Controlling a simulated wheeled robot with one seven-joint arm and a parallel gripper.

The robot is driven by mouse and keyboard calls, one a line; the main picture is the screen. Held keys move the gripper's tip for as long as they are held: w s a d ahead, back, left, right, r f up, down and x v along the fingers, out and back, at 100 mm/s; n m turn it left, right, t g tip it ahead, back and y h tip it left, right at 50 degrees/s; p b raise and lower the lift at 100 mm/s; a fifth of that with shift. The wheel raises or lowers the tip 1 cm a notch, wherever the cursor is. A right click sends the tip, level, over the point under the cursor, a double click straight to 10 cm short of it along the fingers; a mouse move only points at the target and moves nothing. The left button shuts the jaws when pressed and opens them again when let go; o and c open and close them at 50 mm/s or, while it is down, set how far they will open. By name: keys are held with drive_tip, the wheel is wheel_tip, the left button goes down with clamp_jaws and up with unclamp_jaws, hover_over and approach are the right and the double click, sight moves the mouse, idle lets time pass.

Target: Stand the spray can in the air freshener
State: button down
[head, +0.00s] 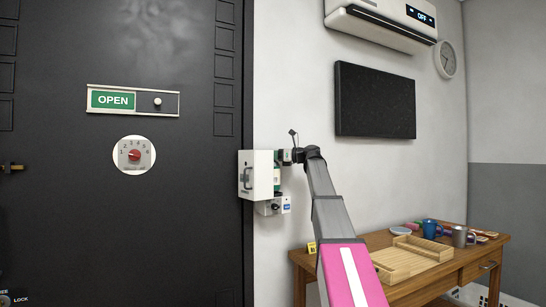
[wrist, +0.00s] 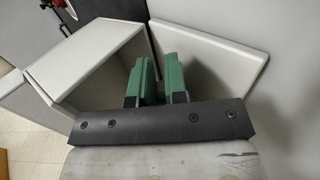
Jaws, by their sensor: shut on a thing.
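The air freshener (head: 258,176) is a white box on the wall beside the dark door.
A wooden table (head: 455,270) at the right holds a wooden tray (head: 413,259), a blue mug (head: 429,229) and a metal mug (head: 459,236). The dark door (head: 120,230) fills the left.

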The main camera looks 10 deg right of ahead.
drive_tip(key=shift+f, duration=0.8)
drive_tip(key=c, duration=1.1)
unclamp_jaws()
drive_tip(key=shift+r, duration=3.55)
